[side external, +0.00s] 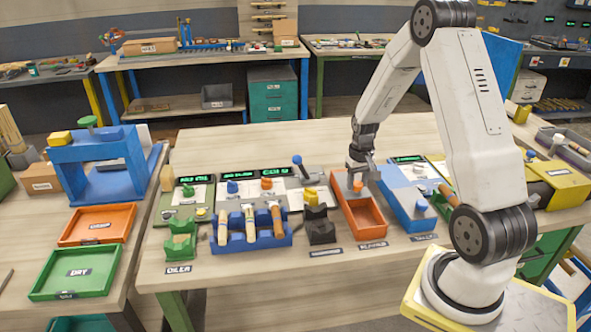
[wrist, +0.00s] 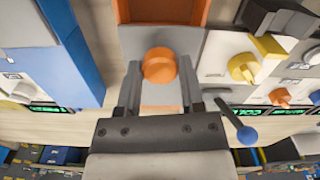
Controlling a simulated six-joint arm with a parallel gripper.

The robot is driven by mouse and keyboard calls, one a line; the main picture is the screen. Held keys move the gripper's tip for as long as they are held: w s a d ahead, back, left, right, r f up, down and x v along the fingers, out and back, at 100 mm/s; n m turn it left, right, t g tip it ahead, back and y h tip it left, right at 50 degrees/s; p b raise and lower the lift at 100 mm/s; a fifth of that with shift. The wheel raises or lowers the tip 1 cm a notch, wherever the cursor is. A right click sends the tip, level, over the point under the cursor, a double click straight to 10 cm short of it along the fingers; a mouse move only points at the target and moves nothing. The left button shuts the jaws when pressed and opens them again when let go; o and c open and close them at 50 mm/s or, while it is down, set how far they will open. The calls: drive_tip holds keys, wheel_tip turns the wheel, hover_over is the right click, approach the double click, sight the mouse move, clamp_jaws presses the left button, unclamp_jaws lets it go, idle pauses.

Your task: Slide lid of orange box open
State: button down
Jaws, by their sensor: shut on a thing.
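The orange box (side external: 371,231) stands on the wooden table in the side view, its front part open and its inside showing. In the wrist view its orange wall (wrist: 165,10) shows at the top. The grey lid (wrist: 150,38) with a round orange knob (wrist: 159,65) covers the end of the box nearer the back of the table. My gripper (side external: 358,180) is over that end, its two fingers (wrist: 160,72) on either side of the knob and shut on it. The gripper hides most of the lid in the side view.
A blue box (side external: 408,208) stands close on the right. A black stand (side external: 321,228) and a blue rack (side external: 250,238) with wooden handles are on the left. A lever with a blue ball (wrist: 246,135) rises close to the gripper. Bare table lies in front.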

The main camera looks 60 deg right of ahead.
drive_tip(key=shift+w+d, duration=0.8)
drive_tip(key=shift+d, duration=0.05)
drive_tip(key=shift+c, duration=1)
unclamp_jaws()
drive_tip(key=shift+r, duration=0.1)
wheel_tip(320, 180, up, 8)
drive_tip(key=shift+a, duration=0.15)
